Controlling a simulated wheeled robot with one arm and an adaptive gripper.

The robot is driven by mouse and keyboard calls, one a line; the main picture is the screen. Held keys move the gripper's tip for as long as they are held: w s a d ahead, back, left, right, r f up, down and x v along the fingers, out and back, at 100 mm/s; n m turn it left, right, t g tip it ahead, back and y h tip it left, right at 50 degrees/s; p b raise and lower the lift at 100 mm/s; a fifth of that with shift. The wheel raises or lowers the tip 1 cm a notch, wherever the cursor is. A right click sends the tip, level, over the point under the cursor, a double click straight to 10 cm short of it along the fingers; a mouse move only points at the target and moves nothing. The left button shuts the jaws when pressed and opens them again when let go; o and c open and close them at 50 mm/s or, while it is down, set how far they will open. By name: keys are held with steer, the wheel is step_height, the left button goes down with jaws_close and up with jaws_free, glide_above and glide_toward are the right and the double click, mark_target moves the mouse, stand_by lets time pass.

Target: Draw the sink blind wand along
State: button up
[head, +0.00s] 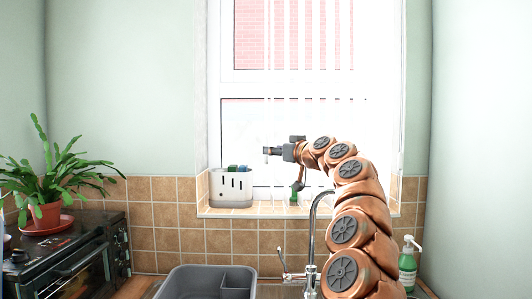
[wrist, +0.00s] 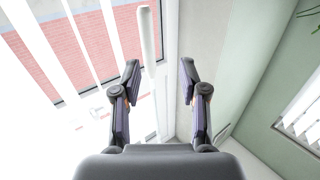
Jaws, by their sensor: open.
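A white rod, which looks like the blind wand (wrist: 147,42), hangs in the wrist view in front of the window. My gripper (wrist: 159,68) is open and empty, with its two dark fingers spread. The wand shows in the gap between the fingertips, closer to the left finger. I cannot tell how far beyond the tips it is. In the head view my gripper (head: 267,150) reaches left across the window above the sill. The thin white vertical blind slats (head: 300,40) hang over the glass; the wand cannot be told from them there.
A white caddy (head: 231,188) stands on the tiled sill below and left of my gripper. A tall faucet (head: 312,235) rises by a grey basin (head: 207,283). A soap bottle (head: 408,265) stands at right, a potted plant (head: 47,212) on the oven at left.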

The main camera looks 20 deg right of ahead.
mark_target(267, 162)
steer(key=shift+h, duration=0.3)
steer(key=shift+w+r+p, duration=0.15)
steer(key=shift+w+p, duration=2.4)
steer(key=shift+w, duration=1.35)
jaws_close()
